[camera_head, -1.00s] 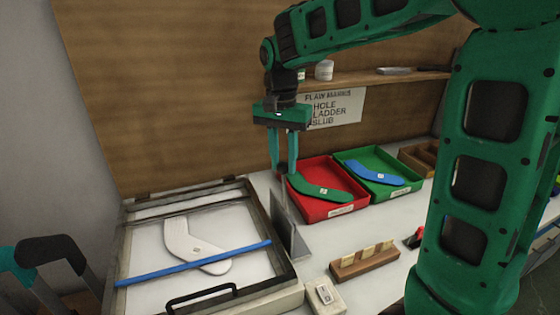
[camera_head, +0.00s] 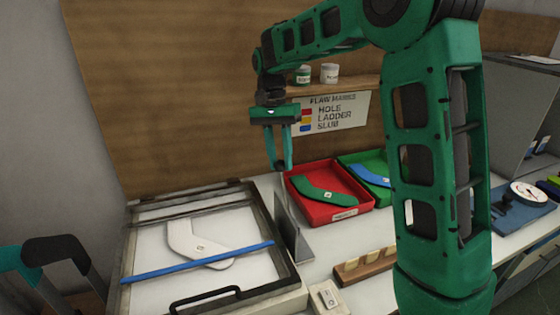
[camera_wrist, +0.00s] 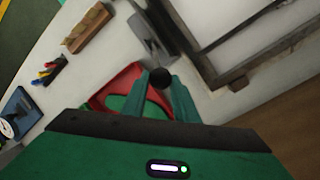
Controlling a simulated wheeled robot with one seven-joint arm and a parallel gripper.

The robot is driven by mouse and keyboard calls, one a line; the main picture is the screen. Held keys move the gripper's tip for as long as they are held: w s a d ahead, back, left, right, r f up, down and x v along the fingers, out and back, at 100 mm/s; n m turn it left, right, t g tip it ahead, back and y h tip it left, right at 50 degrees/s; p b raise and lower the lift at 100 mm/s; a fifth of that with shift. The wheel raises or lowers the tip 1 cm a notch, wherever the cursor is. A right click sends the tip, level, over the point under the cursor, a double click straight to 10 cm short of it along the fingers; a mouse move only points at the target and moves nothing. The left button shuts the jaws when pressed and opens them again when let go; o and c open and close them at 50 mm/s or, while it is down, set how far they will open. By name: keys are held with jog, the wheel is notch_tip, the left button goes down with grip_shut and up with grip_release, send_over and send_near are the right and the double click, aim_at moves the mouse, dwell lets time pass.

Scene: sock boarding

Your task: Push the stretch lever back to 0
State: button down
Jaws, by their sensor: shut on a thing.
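My gripper (camera_head: 281,167) points down above the grey upright plate (camera_head: 292,238) between the white panel box and the red tray. In the wrist view its green fingers (camera_wrist: 160,82) are shut on a round black knob (camera_wrist: 160,77), which I take to be the stretch lever's knob. The grey plate also shows in the wrist view (camera_wrist: 150,38), just beyond the knob. The fingers hide most of the knob in the head view, and the lever's rod is hard to make out. No scale or 0 mark can be read.
A framed white panel box (camera_head: 150,258) with a white sock shape (camera_head: 195,243) and blue bar (camera_head: 200,261) lies left. A red tray (camera_head: 346,214) with a green sock shape stands close right of the gripper. A wooden block (camera_head: 364,266) and a shelf (camera_head: 345,83) are nearby.

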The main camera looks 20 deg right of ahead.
jog(key=shift+w, duration=0.3)
jog(key=c, duration=1.4)
grip_release()
jog(key=shift+w+f, duration=0.1)
jog(key=shift+f, duration=0.05)
jog(key=v, duration=1)
jog(key=shift+r, duration=0.35)
